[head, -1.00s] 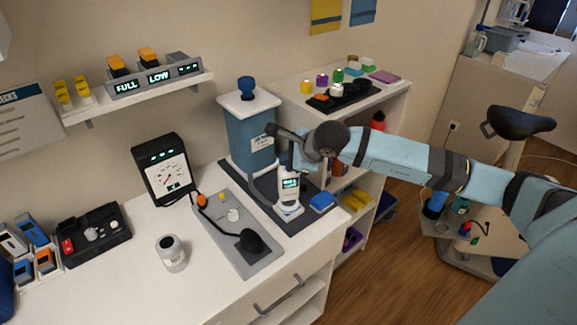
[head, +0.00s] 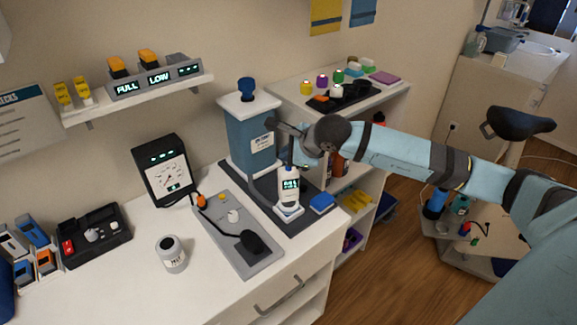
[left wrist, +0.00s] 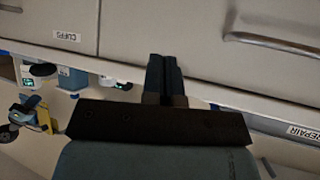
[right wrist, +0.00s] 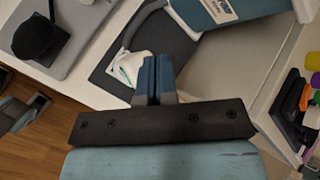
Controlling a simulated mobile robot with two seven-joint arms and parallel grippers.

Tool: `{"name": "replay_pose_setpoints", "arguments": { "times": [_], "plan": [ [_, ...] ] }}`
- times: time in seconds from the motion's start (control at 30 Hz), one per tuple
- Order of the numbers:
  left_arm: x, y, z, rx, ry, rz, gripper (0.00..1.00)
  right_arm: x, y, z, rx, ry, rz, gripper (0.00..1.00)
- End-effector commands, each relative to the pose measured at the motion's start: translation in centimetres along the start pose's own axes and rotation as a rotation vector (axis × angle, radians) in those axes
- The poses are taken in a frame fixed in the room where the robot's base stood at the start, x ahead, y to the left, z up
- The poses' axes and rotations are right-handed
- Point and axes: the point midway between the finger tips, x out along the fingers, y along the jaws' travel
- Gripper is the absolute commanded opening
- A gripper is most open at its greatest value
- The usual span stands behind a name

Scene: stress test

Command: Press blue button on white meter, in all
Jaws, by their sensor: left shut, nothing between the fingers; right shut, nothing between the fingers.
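The white meter (head: 289,190) stands upright on a small white base on the dark grey mat, its lit display facing front. In the right wrist view the meter (right wrist: 126,68) is partly hidden by my fingers. I cannot make out a blue button on it. My right gripper (head: 291,160) is shut and empty, pointing down just above the top of the meter; I cannot tell whether they touch. Its fingers also show in the right wrist view (right wrist: 154,62). My left gripper (left wrist: 165,62) is shut and empty before the drawer fronts, outside the head view.
A grey panel (head: 262,262) with a black knob and a white jar (head: 171,254) are to the left.

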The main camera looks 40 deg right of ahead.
Motion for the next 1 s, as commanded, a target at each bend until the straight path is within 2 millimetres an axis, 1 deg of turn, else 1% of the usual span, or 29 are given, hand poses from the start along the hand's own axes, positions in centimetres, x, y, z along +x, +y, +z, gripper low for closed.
{"name": "replay_pose_setpoints", "arguments": {
  "times": [0.17, 0.5, 0.6, 1.0],
  "plan": [
    [-0.2, 0.0, -0.3, 0.0, 0.0, 0.0, 0.0, -0.7, -0.5, 0.5, 0.0, -0.001, -0.001, 0.0],
    [-0.7, 0.0, -1.1, 0.0, 0.0, 0.0, 0.0, -3.0, -2.2, 2.2, -0.001, -0.001, -0.001, 0.0],
    [-0.8, 0.0, -1.2, 0.0, 0.0, 0.0, 0.0, -3.5, -2.5, 2.5, -0.001, -0.001, -0.001, 0.0],
    [-0.8, 0.0, -1.2, 0.0, 0.001, 0.0, 0.0, -3.5, -2.5, 2.5, 0.0, 0.0, 0.0, 0.0]
  ]
}}
